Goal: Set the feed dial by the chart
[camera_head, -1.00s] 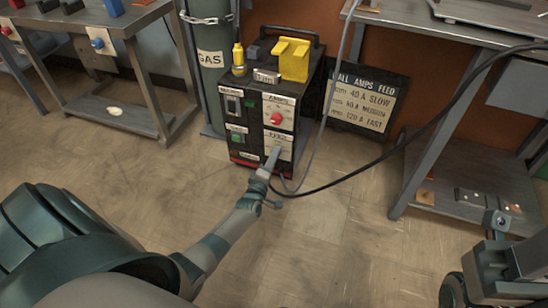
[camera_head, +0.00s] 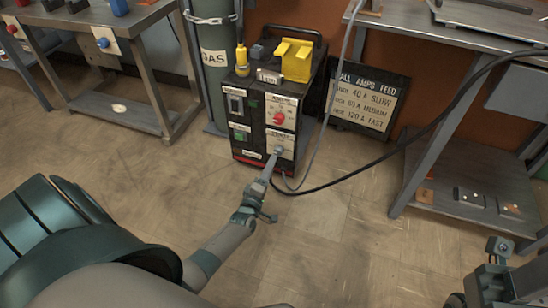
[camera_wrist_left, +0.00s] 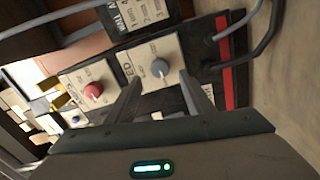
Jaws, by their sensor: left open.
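The welding machine (camera_head: 247,158) stands on the floor with a red amps dial (camera_head: 279,118) above a grey feed dial (camera_head: 279,150). My left gripper (camera_head: 272,164) is just in front of the feed dial. In the left wrist view the grey feed dial (camera_wrist_left: 160,69) sits beyond and between the two open fingers (camera_wrist_left: 160,100), with no grip on it. The red dial (camera_wrist_left: 93,91) is left of it. The dials' exact settings are too small to read. The chart (camera_head: 366,101) lists 40 A slow, a medium line and 120 A fast. My right gripper (camera_head: 498,248) is at the lower right.
A gas cylinder (camera_head: 216,70) stands left of the machine. A yellow block (camera_head: 296,62) sits on top. A black cable (camera_head: 345,181) and a grey hose run from the machine to the right. Benches stand at both sides; the floor in front is clear.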

